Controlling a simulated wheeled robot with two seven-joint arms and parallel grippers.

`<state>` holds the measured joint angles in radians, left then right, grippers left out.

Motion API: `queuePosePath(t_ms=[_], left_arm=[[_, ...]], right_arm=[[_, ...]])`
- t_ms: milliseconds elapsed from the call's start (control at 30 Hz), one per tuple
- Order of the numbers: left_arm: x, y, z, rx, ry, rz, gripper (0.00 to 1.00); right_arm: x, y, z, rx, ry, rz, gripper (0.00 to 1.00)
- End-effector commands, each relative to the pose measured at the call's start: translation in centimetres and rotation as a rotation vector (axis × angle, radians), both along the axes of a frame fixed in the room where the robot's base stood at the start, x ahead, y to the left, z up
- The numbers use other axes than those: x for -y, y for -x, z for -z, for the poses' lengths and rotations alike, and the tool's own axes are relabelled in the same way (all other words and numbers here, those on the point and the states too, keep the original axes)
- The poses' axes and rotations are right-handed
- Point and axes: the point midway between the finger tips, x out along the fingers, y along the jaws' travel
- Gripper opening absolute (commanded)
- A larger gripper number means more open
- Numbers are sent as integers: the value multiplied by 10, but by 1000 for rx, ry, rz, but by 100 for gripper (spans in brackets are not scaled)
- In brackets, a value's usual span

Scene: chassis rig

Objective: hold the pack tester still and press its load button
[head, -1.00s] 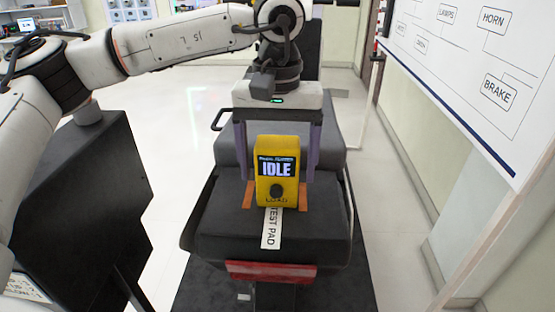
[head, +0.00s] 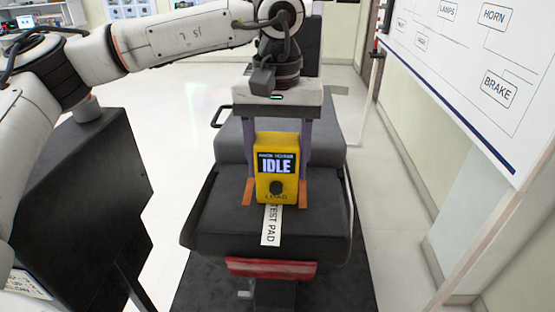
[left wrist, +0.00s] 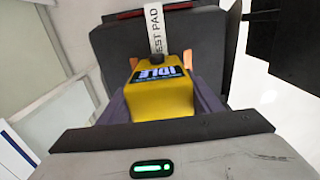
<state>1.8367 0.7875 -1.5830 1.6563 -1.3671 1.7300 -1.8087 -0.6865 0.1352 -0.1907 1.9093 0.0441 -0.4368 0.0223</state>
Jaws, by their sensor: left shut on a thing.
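The yellow pack tester (head: 264,196) stands on the black seat of the rig, its screen reading IDLE. Its round black load button (head: 276,187) sits below the screen and faces me. My left gripper (head: 276,190) comes down from above and behind, its fingers on either side of the tester, shut on it. In the left wrist view the tester (left wrist: 160,100) is between the two fingers, with the button (left wrist: 156,56) at its far end. My right gripper is not in view.
A white TEST PAD strip (head: 271,228) lies on the seat (head: 215,225) in front of the tester. A red bar (head: 270,268) crosses the rig's front. A white wiring board (head: 470,60) stands at the right.

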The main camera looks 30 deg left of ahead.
Motion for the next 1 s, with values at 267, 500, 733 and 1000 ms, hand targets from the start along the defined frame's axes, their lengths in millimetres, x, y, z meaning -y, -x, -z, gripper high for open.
queuePosePath(t_ms=[267,500,733,1000], left_arm=[[0,0,-1,1,0,0,29],[0,0,-1,2,1,0,29],[0,0,-1,2,1,0,29],[0,0,-1,2,1,0,29]], right_arm=[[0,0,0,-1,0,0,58],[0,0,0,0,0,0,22],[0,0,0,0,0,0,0],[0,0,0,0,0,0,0]])
